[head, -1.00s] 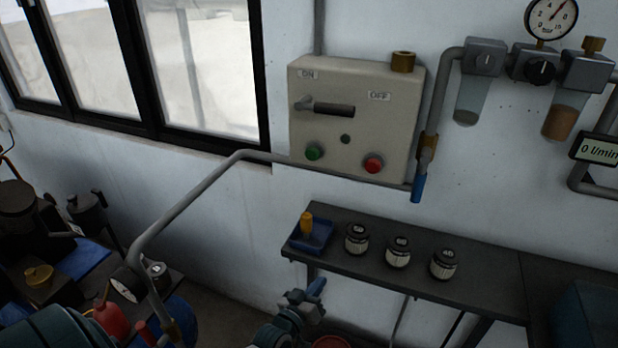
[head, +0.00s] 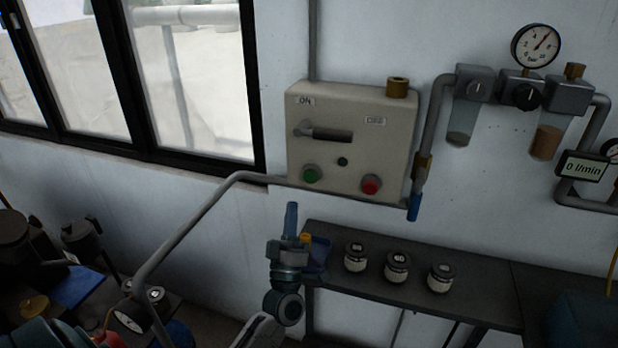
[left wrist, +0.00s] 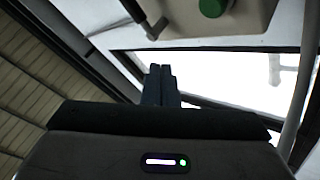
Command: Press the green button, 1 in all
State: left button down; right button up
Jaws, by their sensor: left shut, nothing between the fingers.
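The green button (head: 311,174) is at the lower left of a beige control box (head: 350,140) on the wall. It also shows at the top of the left wrist view (left wrist: 213,7). A red button (head: 371,184) sits to its right on the same box. My left gripper (head: 291,208) points upward, shut and empty, below and slightly left of the green button and apart from it in the head view. Its closed fingers (left wrist: 160,86) show in the left wrist view. My right gripper is not in view.
A dark shelf (head: 400,305) holds a blue tray (head: 320,252) and three jars. A blue-handled valve (head: 414,207) hangs right of the box. A window (head: 190,75) is at left.

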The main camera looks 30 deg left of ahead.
pick_arm(q)
jog(key=shift+w, duration=0.15)
jog(key=b, duration=0.2)
send_near(308, 173)
notch_tip(308, 173, up, 4)
jog(key=a, duration=0.1)
jog(key=shift+w+a+r, duration=0.1)
jog(key=shift+w, duration=0.5)
jog(key=shift+w+a+r, duration=0.1)
jog(key=shift+w, duration=0.5)
dwell(1.0)
jog(key=shift+w+a, duration=0.1)
jog(key=shift+w, duration=0.35)
jog(key=shift+w+a+b, duration=0.1)
jog(key=shift+w+b, duration=0.35)
dwell(0.6)
jog(key=shift+s, duration=0.15)
jog(key=shift+s+d+p, duration=0.25)
jog(key=shift+s+p, duration=0.15)
jog(key=shift+s, duration=0.4)
